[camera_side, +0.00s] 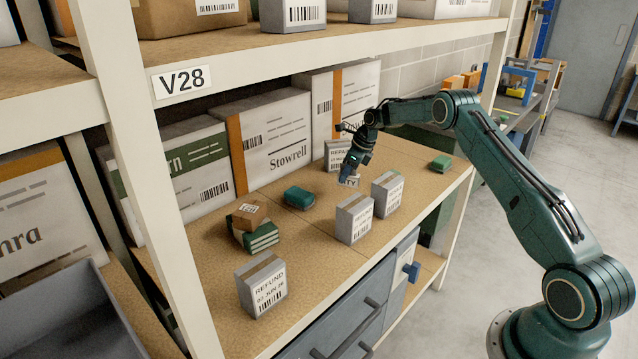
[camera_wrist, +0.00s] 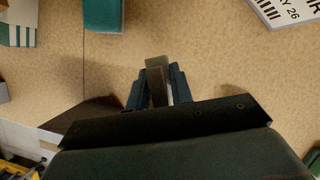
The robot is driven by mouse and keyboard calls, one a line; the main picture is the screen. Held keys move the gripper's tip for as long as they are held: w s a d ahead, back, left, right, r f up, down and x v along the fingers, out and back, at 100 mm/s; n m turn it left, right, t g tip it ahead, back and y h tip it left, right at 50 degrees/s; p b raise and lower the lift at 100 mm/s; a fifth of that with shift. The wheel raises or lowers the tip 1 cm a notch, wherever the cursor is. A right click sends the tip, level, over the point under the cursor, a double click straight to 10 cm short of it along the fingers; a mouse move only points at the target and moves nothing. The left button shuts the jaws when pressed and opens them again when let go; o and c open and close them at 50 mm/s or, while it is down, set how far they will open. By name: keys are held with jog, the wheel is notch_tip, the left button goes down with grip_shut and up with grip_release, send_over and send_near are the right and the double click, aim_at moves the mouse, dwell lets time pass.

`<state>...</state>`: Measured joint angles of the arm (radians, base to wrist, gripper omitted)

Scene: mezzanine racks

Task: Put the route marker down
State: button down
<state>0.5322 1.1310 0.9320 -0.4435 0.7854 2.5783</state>
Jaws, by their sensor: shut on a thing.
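My gripper (camera_side: 353,167) is over the back middle of the tan shelf board, pointing down. It is shut on a small pale grey block, which I take for the route marker (camera_side: 348,181). In the wrist view my gripper (camera_wrist: 157,88) has its dark blue fingers on either side of this marker (camera_wrist: 156,74), whose grey-brown top and a pale side show. The fingers and mount hide the rest of it. I cannot tell whether its lower end touches the board.
Labelled grey boxes stand close by: one behind the gripper (camera_side: 336,152), two in front (camera_side: 354,220) (camera_side: 388,196). Left are a teal block (camera_side: 299,197), a green stack (camera_side: 262,239) and a REFUND box (camera_side: 262,285). Large cartons (camera_side: 272,140) line the back.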

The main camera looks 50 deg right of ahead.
jog(key=shift+f, duration=2.75)
jog(key=shift+f, duration=0.1)
jog(key=c, duration=1.2)
grip_release()
jog(key=shift+c, duration=0.2)
jog(key=v, duration=1.2)
jog(key=shift+d, duration=0.1)
